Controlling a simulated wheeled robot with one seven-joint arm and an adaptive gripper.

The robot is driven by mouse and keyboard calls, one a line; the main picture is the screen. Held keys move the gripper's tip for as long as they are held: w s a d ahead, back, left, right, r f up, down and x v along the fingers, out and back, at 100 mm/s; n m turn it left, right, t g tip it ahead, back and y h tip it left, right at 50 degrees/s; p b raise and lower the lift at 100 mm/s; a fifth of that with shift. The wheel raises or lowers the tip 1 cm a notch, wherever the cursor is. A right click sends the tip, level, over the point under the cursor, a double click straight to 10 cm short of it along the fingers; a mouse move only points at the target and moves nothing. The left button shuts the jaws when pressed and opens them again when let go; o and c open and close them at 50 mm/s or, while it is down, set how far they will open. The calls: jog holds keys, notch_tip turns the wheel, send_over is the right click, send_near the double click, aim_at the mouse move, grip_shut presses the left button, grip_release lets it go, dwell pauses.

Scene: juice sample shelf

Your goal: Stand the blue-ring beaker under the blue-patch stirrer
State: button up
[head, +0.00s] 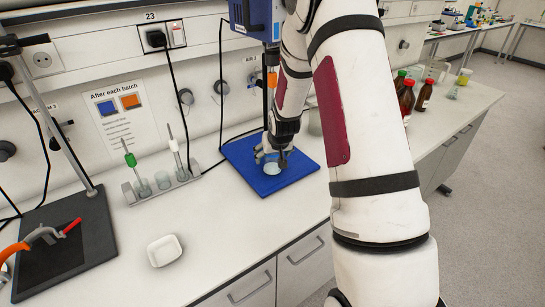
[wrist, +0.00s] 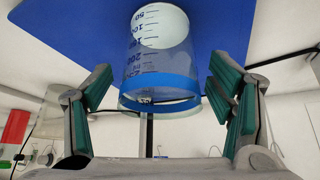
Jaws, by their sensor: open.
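The clear blue-ring beaker (wrist: 158,60) fills the upper middle of the wrist view, with its blue band (wrist: 160,88) near the rim and dark scale marks. It stands on the blue base plate (wrist: 75,35). My gripper (wrist: 160,70) is open, with one green-padded finger on each side of the beaker and gaps showing. In the head view, my gripper (head: 272,152) is low over the blue plate (head: 240,150), with a small part of the beaker (head: 272,168) visible below it. The blue stirrer housing (head: 250,18) is above at the back; my arm hides much of the stirrer.
A rack (head: 165,188) with upright probes stands left of the plate. A white dish (head: 165,250) lies at the front. A black plate with a stand (head: 70,245) is at far left. Brown bottles (head: 407,98) stand right of my arm. Cables hang behind.

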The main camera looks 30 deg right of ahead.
jog(key=s+a+r+n, duration=0.1)
jog(key=s+a+r, duration=0.35)
jog(key=r, duration=0.25)
jog(key=s+a+r+y, duration=0.1)
jog(key=s+a+r, duration=0.35)
jog(key=r, duration=0.35)
jog(key=s+a+r+n, duration=0.1)
jog(key=s+a+r, duration=0.2)
jog(key=s+r, duration=0.3)
jog(key=s+a+r+n, duration=0.1)
jog(key=s+a+r, duration=0.2)
jog(key=s, duration=0.6)
jog(key=s+a+r+n+y, duration=0.1)
jog(key=s+a+r, duration=0.3)
jog(key=s, duration=0.5)
jog(key=a, duration=0.2)
jog(key=shift+a+r+g, duration=0.15)
jog(key=shift+a+g, duration=0.15)
